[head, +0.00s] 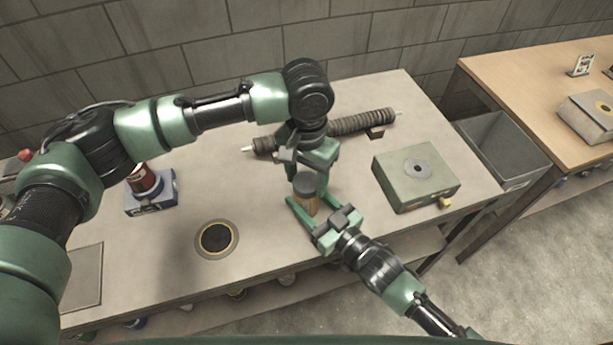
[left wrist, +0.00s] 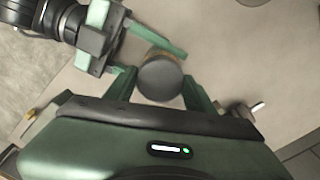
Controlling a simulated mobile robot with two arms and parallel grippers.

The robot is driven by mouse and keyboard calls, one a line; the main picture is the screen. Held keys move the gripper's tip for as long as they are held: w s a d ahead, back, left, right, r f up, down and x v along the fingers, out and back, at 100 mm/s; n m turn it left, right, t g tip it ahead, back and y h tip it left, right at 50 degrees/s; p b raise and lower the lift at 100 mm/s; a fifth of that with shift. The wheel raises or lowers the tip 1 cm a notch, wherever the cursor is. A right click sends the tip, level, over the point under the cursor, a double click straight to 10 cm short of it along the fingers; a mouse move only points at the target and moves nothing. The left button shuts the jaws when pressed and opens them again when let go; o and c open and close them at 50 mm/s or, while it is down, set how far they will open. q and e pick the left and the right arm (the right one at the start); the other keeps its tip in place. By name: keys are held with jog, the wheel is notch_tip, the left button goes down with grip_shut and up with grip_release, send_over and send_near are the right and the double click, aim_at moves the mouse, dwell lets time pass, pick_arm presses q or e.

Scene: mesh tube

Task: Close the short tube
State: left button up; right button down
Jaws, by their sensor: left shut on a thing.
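The short tube (head: 307,206) stands upright near the front edge of the table, with a brownish body and a dark round cap on top (head: 304,184). In the left wrist view the cap (left wrist: 160,78) hides most of the body. My left gripper (head: 309,180) reaches down from above and is shut on the cap, one finger on each side. My right gripper (head: 312,210) comes in low from the front right, its fingers on either side of the tube body. Whether they touch it is hidden.
A green box with a round disc (head: 418,166) stands right of the grippers. A long ribbed tube (head: 360,122) lies behind them. A red item on a blue base (head: 152,203) and a black round pad (head: 216,238) are left. A grey bin (head: 503,150) stands beyond the table's right edge.

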pick_arm(q)
jog(key=m, duration=0.7)
jog(key=o, duration=1.6)
notch_tip(320, 180, up, 12)
pick_arm(e)
jog(key=c, duration=0.5)
grip_release()
